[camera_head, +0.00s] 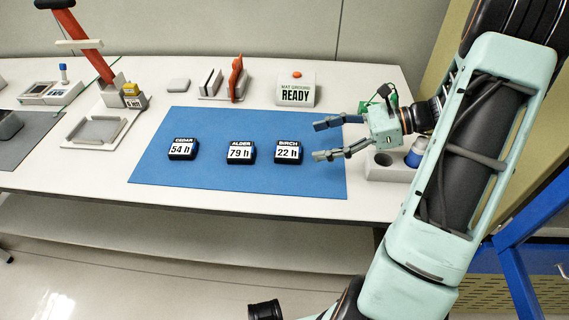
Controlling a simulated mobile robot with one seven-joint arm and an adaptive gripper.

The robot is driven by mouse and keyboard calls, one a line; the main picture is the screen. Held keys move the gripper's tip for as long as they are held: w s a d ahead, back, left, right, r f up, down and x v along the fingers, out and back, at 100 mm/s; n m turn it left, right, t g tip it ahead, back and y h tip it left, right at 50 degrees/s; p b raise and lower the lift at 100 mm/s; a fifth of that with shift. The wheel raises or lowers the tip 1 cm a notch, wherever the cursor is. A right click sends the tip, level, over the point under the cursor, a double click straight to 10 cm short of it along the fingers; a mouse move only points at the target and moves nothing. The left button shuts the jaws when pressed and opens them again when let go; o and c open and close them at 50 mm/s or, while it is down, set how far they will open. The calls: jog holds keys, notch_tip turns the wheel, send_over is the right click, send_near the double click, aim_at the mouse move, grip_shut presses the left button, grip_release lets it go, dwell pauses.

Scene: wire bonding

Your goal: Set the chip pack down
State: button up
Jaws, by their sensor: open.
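Three black chip packs with white labels stand in a row on the blue mat (210,190). The pack marked CEDAR 54 h (183,149) is at the left. The pack marked ALDER 79 h (241,153) is in the middle. The pack marked BIRCH 22 h (288,152) is at the right. My gripper (322,140) is open and empty, its fingers pointing left, just right of the BIRCH pack and apart from it. The picture does not show clearly how high it is above the mat.
A MAT GROUND READY box (296,91) stands behind the mat. A rack with a red tool (236,80) is left of it. A tray (98,131) lies left of the mat. The mat's front strip is clear.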

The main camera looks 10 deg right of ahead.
aim_at(281, 149)
jog(key=b+x, duration=0.1)
jog(key=x, duration=0.9)
jog(key=shift+w+a+f+b, duration=0.15)
jog(key=shift+a+f+b, duration=0.05)
jog(key=shift+b, duration=0.15)
jog(key=shift+c, duration=0.4)
jog(key=c, duration=1.3)
jog(key=shift+r, duration=0.1)
